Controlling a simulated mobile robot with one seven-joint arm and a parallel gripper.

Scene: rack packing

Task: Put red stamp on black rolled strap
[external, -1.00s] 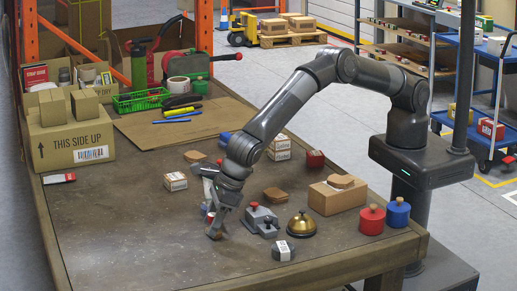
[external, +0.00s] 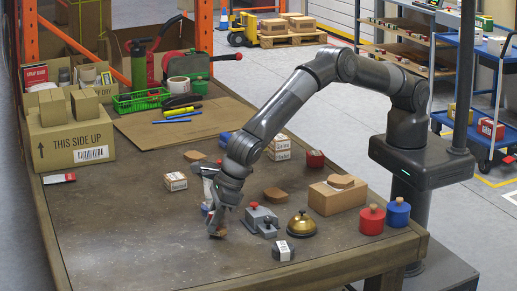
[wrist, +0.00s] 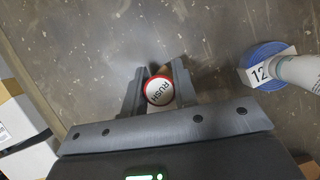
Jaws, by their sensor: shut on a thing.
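In the external view the stamp is mostly hidden by the fingers; a brown bit shows at the tip. The black rolled strap (external: 276,252), with a white label, lies on the table to the right and nearer the front edge, apart from my gripper.
A grey block with a red knob (external: 260,216) and a brass bell (external: 302,223) stand right of my gripper, behind the strap. A blue round thing tagged 12 (wrist: 262,66) is beside the gripper. A cardboard box (external: 337,198) stands farther right. The front-left table is clear.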

